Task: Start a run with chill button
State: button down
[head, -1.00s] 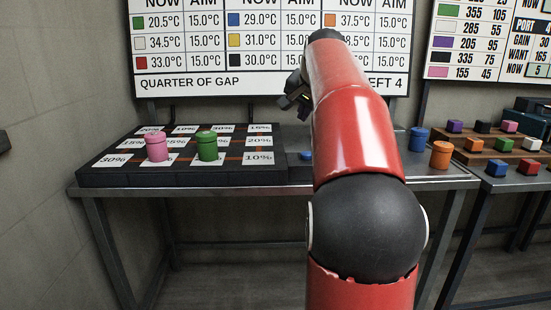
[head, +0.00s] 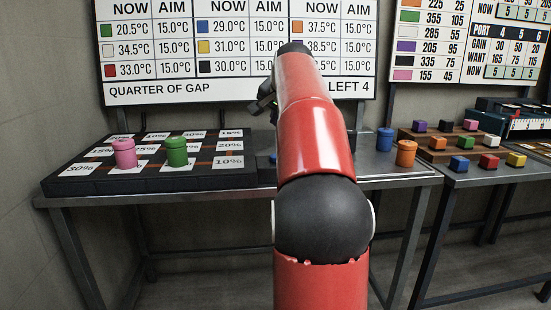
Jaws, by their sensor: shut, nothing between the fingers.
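My red arm rises through the middle of the picture, and my gripper (head: 263,99) is at its far end, small, dark and partly hidden by the arm. It is in front of the lower part of the wall board and looks shut and empty.
A dark percentage board (head: 110,185) bears a pink canister (head: 124,154) and a green canister (head: 177,152). Blue (head: 385,140) and orange (head: 406,154) canisters stand right of my arm. The wall board (head: 180,89) reads "LEFT 4". Coloured blocks (head: 466,142) cover the right table.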

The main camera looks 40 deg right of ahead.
notch_tip(320, 180, down, 6)
jog(key=b, duration=0.5)
jog(key=shift+f+b, duration=0.35)
jog(key=shift+b, duration=0.05)
dwell(1.4)
jog(key=shift+f, duration=0.4)
jog(key=shift+f+b, duration=0.5)
jog(key=shift+b, duration=0.05)
dwell(0.5)
jog(key=shift+r, duration=0.1)
jog(key=shift+r+p, duration=0.8)
jog(key=shift+p, duration=0.25)
jog(key=shift+r, duration=0.15)
